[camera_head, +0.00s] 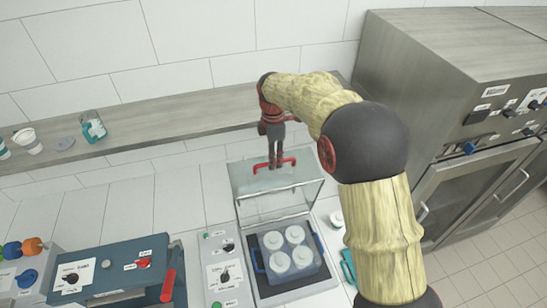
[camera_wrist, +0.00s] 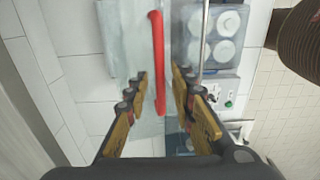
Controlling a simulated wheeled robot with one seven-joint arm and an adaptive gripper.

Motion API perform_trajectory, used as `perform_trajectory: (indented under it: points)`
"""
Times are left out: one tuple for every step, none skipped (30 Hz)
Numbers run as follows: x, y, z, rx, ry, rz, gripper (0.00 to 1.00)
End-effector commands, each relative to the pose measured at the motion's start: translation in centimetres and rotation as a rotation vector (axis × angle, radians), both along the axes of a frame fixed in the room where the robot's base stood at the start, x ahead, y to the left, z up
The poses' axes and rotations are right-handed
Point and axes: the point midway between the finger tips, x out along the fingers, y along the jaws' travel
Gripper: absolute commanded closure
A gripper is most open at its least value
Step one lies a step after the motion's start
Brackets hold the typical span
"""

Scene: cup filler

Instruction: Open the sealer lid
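The sealer (camera_head: 275,298) stands in the middle of the head view. Its clear lid (camera_head: 292,195) stands raised at the back of the base, with a red handle (camera_head: 262,168) along its upper edge. My gripper (camera_head: 275,163) points down at this handle from above. In the wrist view the red handle (camera_wrist: 158,50) runs between the two fingers of my gripper (camera_wrist: 158,85). The fingers are apart, with a gap on both sides of the handle. Whether a finger touches the lid is not clear. A tray (camera_head: 262,262) with several white-capped cups (camera_head: 302,256) sits in the base.
A shelf (camera_head: 190,115) runs along the wall behind, with cups (camera_head: 93,125) at left. A steel oven-like cabinet (camera_head: 450,90) stands at right. A dark machine with a red handle (camera_head: 168,286) is at lower left. A small white cup (camera_head: 336,219) stands right of the sealer.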

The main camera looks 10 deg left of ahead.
Motion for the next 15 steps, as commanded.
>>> perform_trajectory:
  points:
    - [0.00, 0.00, 0.02, 0.000, 0.000, 0.000, 0.80]
    - [0.01, 0.00, 0.02, 0.000, 0.000, 0.000, 0.82]
    - [0.00, 0.00, 0.02, 0.000, 0.000, 0.000, 0.84]
    - [0.01, 0.00, 0.02, 0.000, 0.000, 0.000, 0.86]
    - [0.01, 0.00, 0.02, 0.000, 0.000, 0.000, 0.87]
    - [0.01, 0.00, 0.03, 0.000, 0.000, 0.000, 0.90]
    - [0.01, 0.00, 0.03, 0.000, 0.000, 0.000, 0.91]
    - [0.01, 0.00, 0.03, 0.000, 0.000, 0.000, 0.93]
    - [0.01, 0.00, 0.03, 0.000, 0.000, 0.000, 0.95]
    - [0.01, 0.00, 0.03, 0.000, 0.000, 0.000, 0.97]
    - [0.01, 0.00, 0.04, 0.000, 0.000, 0.000, 0.99]
    - [0.01, 0.00, 0.04, 0.000, 0.000, 0.000, 1.00]
    - [0.02, 0.01, 0.05, 0.000, -0.001, 0.000, 1.00]
    - [0.02, 0.01, 0.05, 0.000, -0.001, 0.000, 1.00]
    - [0.02, 0.01, 0.05, 0.000, -0.001, 0.000, 1.00]
